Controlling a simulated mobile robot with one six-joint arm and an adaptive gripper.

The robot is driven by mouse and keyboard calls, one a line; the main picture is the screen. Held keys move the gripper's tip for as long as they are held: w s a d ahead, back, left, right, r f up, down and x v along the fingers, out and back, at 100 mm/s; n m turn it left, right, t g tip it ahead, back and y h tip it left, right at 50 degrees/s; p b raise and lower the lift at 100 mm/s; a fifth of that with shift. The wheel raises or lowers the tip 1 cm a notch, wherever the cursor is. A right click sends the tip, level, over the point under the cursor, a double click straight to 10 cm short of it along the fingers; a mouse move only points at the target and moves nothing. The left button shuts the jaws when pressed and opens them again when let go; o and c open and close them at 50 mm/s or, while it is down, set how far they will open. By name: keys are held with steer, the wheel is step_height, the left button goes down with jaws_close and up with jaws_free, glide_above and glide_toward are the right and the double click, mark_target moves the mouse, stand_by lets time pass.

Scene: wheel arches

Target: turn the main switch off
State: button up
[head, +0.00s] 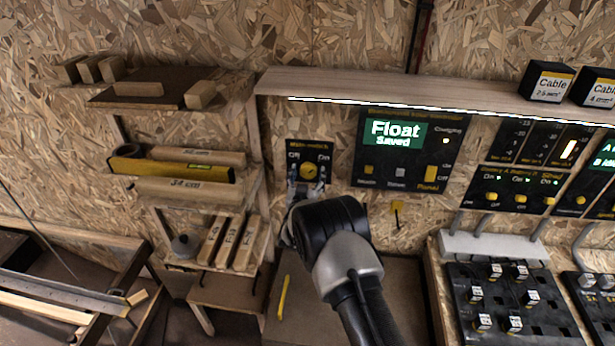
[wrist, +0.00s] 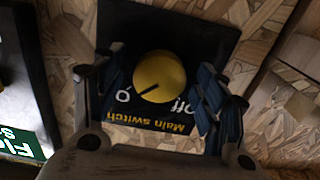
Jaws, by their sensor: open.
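The main switch is a round yellow knob (wrist: 158,77) on a black plate lettered "Main switch" (wrist: 150,126). In the head view the plate (head: 323,160) hangs on the chipboard wall, with the yellow knob (head: 309,171) partly visible above my gripper (head: 305,188). The wrist view shows the plate upside down. A dark line on the knob points to the lower left there, towards a label partly readable as "On"; "Off" is at the lower right. My gripper (wrist: 160,84) is open, with one finger on each side of the knob. I cannot tell whether they touch it.
The charger panel reading "Float" (head: 405,148) is right of the switch. A wooden shelf (head: 400,93) runs above both.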

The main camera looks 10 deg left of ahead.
steer(key=shift+c, duration=0.6)
steer(key=c, duration=0.9)
steer(key=shift+c, duration=0.2)
steer(key=n+b, duration=0.3)
steer(key=n, duration=0.1)
steer(key=n+b, duration=0.1)
steer(key=n, duration=0.3)
steer(key=shift+d+n+b, duration=0.1)
steer(key=shift+n+b, duration=0.2)
steer(key=shift+b, duration=0.05)
steer(key=n, duration=0.4)
steer(key=shift+r+b, duration=0.1)
steer(key=shift+b, duration=0.25)
steer(key=shift+r+n, duration=0.1)
steer(key=shift+n, duration=2.6)
